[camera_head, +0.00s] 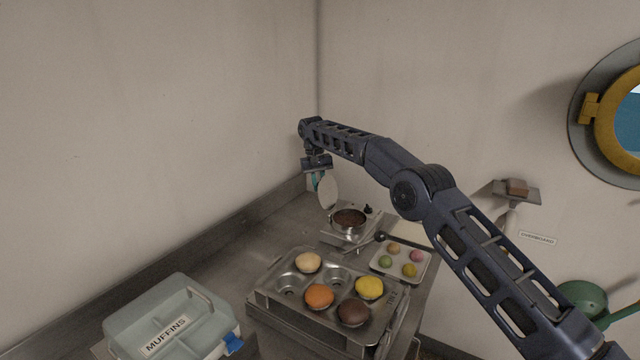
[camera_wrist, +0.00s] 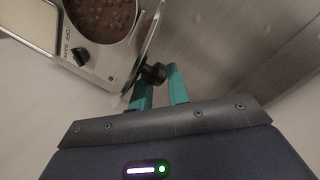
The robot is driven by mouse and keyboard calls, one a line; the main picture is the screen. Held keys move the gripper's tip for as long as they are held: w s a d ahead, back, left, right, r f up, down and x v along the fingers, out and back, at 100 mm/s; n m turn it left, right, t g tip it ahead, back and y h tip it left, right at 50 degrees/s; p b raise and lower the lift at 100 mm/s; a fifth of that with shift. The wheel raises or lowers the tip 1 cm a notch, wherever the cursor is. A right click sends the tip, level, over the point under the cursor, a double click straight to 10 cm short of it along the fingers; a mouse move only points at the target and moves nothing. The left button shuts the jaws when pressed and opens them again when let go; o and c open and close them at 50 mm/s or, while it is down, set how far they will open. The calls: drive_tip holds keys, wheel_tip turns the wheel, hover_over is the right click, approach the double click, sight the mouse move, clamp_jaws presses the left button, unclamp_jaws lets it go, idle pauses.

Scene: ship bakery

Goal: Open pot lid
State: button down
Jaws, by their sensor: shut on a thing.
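The pot (camera_head: 349,222) stands on a small hotplate at the back of the counter, uncovered, with dark brown contents showing. In the wrist view the pot (camera_wrist: 103,12) is at the top, brown and lumpy inside. The pot lid (camera_head: 328,189) is tilted nearly upright, off the pot's opening and behind its left side. My gripper (camera_head: 318,178) is beside the lid. In the wrist view my gripper's teal fingers (camera_wrist: 160,80) are shut on the lid's black knob (camera_wrist: 153,73). The lid (camera_wrist: 147,40) shows there edge-on.
A muffin tin (camera_head: 281,316) with several muffins stands in front of the pot. A small tray (camera_head: 421,271) of coloured pieces lies to its right. A lidded muffins box (camera_head: 170,318) is at front left. Walls close in behind the lid.

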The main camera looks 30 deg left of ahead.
drive_tip(key=shift+s+a+f, duration=0.3)
drive_tip(key=shift+s+a, duration=0.25)
drive_tip(key=shift+s, duration=0.3)
drive_tip(key=c, duration=1.4)
unclamp_jaws()
drive_tip(key=shift+a, duration=0.1)
drive_tip(key=shift+o, duration=0.7)
drive_tip(key=shift+w+r, duration=0.15)
drive_tip(key=shift+w+d+r, duration=0.25)
drive_tip(key=shift+d, duration=0.05)
drive_tip(key=shift+d, duration=0.1)
